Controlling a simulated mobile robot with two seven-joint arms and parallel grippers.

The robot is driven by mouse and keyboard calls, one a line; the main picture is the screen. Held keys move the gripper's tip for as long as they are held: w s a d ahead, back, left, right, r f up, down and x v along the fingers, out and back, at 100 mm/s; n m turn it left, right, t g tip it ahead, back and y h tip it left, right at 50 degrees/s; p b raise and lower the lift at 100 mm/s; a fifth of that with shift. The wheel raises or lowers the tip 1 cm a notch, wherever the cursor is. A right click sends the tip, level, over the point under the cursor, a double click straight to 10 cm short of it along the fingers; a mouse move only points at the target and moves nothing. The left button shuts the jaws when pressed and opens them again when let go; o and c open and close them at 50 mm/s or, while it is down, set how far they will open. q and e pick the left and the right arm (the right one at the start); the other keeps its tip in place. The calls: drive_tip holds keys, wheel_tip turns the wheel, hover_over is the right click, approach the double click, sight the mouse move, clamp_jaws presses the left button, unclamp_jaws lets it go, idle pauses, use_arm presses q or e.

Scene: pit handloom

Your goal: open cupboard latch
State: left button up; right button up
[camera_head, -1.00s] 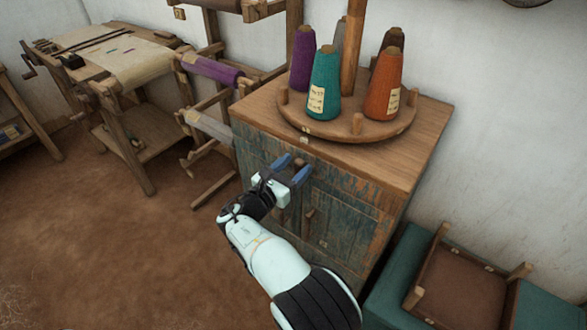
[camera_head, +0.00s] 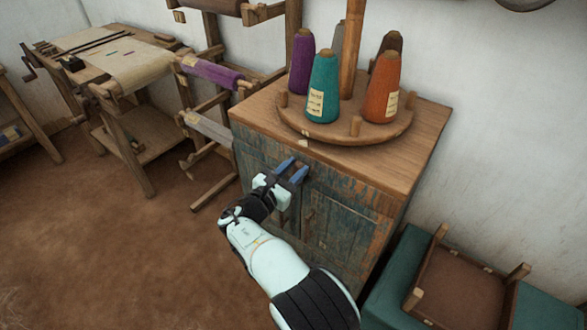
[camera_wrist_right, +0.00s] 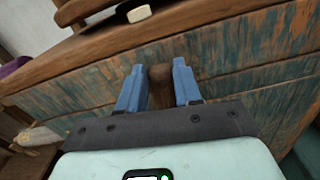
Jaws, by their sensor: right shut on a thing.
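The cupboard (camera_head: 345,215) is a wooden cabinet with worn blue-green doors. My right gripper (camera_head: 293,168) is at the upper part of its front, where the doors meet. In the right wrist view, the blue fingers of my right gripper (camera_wrist_right: 159,72) stand on either side of a dark brown wooden latch (camera_wrist_right: 160,88) and are shut on it. In the head view my fingers and hand mostly hide the latch. The doors look closed. My left gripper is not in view.
A round rack (camera_head: 345,128) with a teal cone (camera_head: 322,90), an orange cone (camera_head: 382,88) and other yarn cones stands on the cupboard top. A teal bench with a brown-seated wooden frame (camera_head: 455,285) is at right. A loom (camera_head: 120,70) is at left. The floor at lower left is clear.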

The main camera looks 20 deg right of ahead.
drive_tip(key=m, duration=0.2)
drive_tip(key=shift+s+d+m+p, duration=0.1)
drive_tip(key=shift+s+m+p, duration=0.05)
drive_tip(key=shift+m+p, duration=0.15)
drive_tip(key=m, duration=0.2)
drive_tip(key=shift+s+d+f+m, duration=0.1)
drive_tip(key=shift+f+m, duration=0.05)
drive_tip(key=shift+m, duration=0.15)
use_arm(q)
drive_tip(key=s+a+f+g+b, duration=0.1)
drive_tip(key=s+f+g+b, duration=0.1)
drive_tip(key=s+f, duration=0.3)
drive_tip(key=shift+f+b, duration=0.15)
drive_tip(key=shift+b, duration=0.75)
use_arm(e)
drive_tip(key=shift+s+d+f+m, duration=0.1)
drive_tip(key=shift+f+m, duration=0.1)
drive_tip(key=shift+m, duration=1.7)
drive_tip(key=shift+s+f+m, duration=0.1)
drive_tip(key=shift+f+m, duration=0.15)
drive_tip(key=shift+m, duration=1.65)
drive_tip(key=shift+s+d+f+m, duration=0.1)
drive_tip(key=shift+f+m, duration=0.1)
drive_tip(key=shift+m, duration=1.7)
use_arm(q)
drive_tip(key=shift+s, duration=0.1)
use_arm(e)
drive_tip(key=shift+a, duration=0.1)
drive_tip(key=o, duration=1.1)
drive_tip(key=shift+c, duration=0.2)
